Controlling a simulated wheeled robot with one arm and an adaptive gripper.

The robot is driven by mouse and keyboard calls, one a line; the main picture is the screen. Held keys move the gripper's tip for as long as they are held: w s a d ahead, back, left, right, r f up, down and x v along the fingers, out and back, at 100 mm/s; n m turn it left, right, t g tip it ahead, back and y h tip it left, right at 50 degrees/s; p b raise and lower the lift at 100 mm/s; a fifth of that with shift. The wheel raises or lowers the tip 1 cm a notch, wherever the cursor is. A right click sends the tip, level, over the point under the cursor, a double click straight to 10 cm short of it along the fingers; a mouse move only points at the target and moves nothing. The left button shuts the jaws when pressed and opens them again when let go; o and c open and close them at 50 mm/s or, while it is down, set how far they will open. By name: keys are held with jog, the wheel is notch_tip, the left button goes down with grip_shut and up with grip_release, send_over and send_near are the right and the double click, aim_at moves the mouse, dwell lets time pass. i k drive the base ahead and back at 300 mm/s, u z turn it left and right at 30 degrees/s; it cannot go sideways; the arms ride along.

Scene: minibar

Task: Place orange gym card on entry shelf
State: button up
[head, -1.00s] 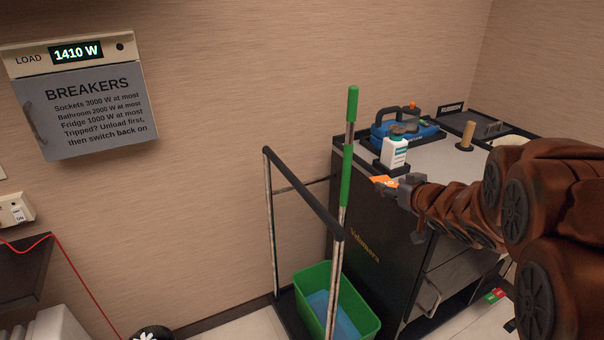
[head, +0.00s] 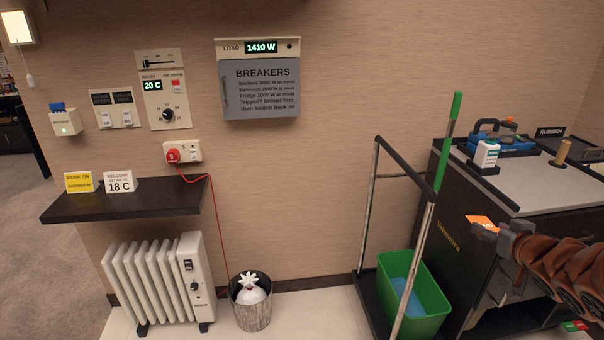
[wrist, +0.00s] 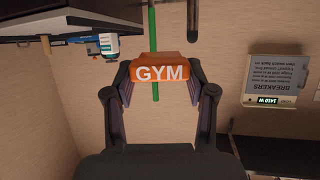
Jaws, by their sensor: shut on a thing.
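The orange gym card (wrist: 160,68) is held between the fingertips of my gripper (wrist: 160,80) in the wrist view, its white "GYM" lettering readable. In the head view the card (head: 483,223) shows as a small orange piece at the tip of my gripper (head: 492,229), in front of the dark cabinet at the right. The dark wall shelf (head: 125,205), which looks like the entry shelf, is at the left above a white heater. My gripper is far to the right of it. A yellow sign (head: 79,182) and a white "18 C" sign (head: 120,184) stand on the shelf.
A cart with a green bucket (head: 425,305) and an upright green-handled pole (head: 447,140) stands between my gripper and the shelf. The heater (head: 155,280) and a bin (head: 250,312) are below. A red cord (head: 213,220) hangs beside the shelf's right end.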

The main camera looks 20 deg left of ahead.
aim_at(156, 198)
jog(key=u, duration=2.3)
jog(key=i, duration=1.8)
jog(key=u, duration=0.5)
